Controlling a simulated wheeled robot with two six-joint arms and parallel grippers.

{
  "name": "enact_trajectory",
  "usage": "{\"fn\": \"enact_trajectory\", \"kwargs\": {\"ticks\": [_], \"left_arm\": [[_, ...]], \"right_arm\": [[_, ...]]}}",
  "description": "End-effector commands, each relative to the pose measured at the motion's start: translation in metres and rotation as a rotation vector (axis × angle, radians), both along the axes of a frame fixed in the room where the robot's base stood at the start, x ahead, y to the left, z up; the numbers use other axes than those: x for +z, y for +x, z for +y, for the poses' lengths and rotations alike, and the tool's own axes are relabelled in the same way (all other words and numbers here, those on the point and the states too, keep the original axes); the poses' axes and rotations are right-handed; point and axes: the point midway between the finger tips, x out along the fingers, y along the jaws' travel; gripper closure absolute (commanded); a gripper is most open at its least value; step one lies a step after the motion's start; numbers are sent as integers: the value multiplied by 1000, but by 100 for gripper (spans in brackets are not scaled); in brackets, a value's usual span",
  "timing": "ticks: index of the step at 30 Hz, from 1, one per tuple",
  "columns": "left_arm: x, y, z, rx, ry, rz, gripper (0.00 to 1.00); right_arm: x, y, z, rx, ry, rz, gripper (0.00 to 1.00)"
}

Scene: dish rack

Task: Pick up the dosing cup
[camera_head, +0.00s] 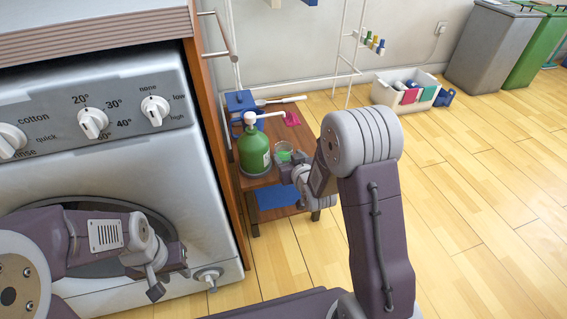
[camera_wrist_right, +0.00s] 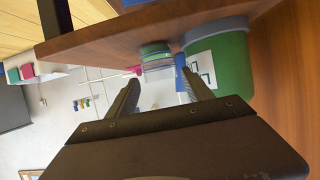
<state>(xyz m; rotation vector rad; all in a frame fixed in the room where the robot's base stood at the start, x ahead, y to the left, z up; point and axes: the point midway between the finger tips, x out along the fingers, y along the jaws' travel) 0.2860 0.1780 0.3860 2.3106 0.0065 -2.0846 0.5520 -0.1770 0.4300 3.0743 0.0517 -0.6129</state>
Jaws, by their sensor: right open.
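The dosing cup (camera_head: 284,151) is a small clear cup with green in it, standing on the small wooden shelf beside the green bottle. In the right wrist view the cup (camera_wrist_right: 155,57) appears sideways, just ahead of the fingertips and roughly between their lines. My right gripper (camera_head: 290,172) is at the shelf's front right, close to the cup. In the wrist view its two fingers (camera_wrist_right: 160,80) are apart with nothing between them. My left gripper (camera_head: 170,275) is in front of the washing machine, away from the cup, with its fingers apart and empty.
The green pump bottle (camera_head: 254,152) stands immediately left of the cup. A pink item (camera_head: 292,119) and a blue box (camera_head: 240,102) are behind. A blue cloth (camera_head: 278,196) lies on the lower shelf.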

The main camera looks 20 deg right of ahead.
Motion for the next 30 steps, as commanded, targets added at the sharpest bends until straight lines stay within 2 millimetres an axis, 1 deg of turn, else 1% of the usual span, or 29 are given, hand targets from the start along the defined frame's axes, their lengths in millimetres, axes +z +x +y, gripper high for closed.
{"fn": "enact_trajectory", "kwargs": {"ticks": [2, 3, 6, 9, 14, 18, 19, 21, 22, 25, 30], "left_arm": [[5, 0, 0, 0, 0, 0, 64], [9, 0, 0, 0, 0, 0, 64], [19, 0, 0, 0, 0, 0, 64], [24, 0, 0, 0, 0, 0, 64], [24, 0, 0, 0, 0, 0, 64], [47, 0, 0, 0, 0, 0, 64], [31, 1, 0, 0, 0, -2, 64], [18, 0, 0, 0, 0, 0, 64], [15, 0, 0, 0, 0, 1, 64], [12, 0, 0, 0, 0, 1, 64], [14, 0, 0, 0, 0, 0, 64]], "right_arm": [[2, 3, 0, 0, 0, 0, 41], [1, 8, 0, 0, 0, 1, 41], [-3, 23, 1, 0, 0, 2, 41], [-8, 33, 1, 0, 0, 1, 41], [-11, 37, 1, 0, 0, 0, 41], [-9, 52, 1, 0, 0, 2, 41], [-20, 59, 1, 0, 0, -4, 41], [-27, 72, 2, 0, 0, -5, 41], [-29, 76, 2, 0, 0, -4, 41], [-29, 85, 2, 0, 0, -3, 41], [-27, 86, 2, 0, 0, -1, 41]]}}
